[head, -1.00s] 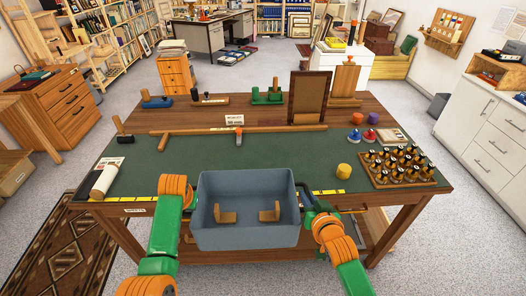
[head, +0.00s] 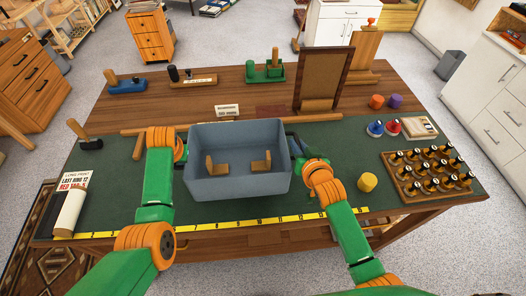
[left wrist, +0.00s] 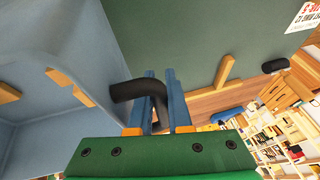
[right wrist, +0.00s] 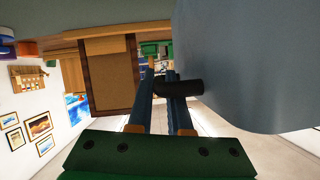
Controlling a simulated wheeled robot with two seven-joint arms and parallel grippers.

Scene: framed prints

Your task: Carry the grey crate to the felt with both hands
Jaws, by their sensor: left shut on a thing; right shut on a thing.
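The grey crate (head: 237,185) is over the middle of the green felt (head: 340,205) in the head view, level, with two wooden blocks inside. I cannot tell whether its bottom touches the felt. My left gripper (left wrist: 160,100) is shut on the crate's black left handle (left wrist: 128,90). My right gripper (right wrist: 168,95) is shut on the black right handle (right wrist: 188,87). In the head view the left gripper (head: 181,150) is at the crate's left side and the right gripper (head: 300,160) at its right side, partly hidden.
A yellow tape (head: 215,225) runs along the felt's front edge. A yellow cylinder (head: 367,182) and a rack of dark-topped pegs (head: 428,175) are to the right. A wooden bar (head: 330,120) lies behind the crate, and an upright frame (head: 322,80) stands further back.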

